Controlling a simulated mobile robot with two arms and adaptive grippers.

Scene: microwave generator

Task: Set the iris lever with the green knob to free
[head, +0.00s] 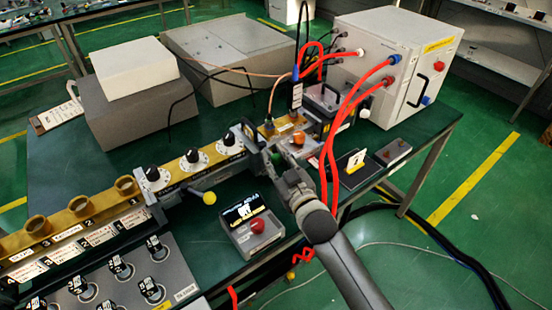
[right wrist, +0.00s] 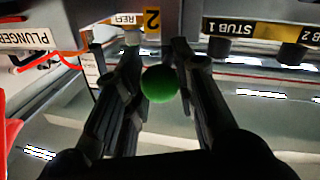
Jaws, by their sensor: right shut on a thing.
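The green knob (right wrist: 160,84) of the iris lever is a small ball in the right wrist view. My right gripper (right wrist: 157,62) has a finger on each side of it and is shut on the knob. My left gripper is in neither view.
A lever with a yellow knob (head: 209,197) stands out just left of my gripper. A small box with a red button (head: 257,226) sits in front. Red cables (head: 334,130) hang close to my right arm. A white cabinet (head: 393,62) stands behind.

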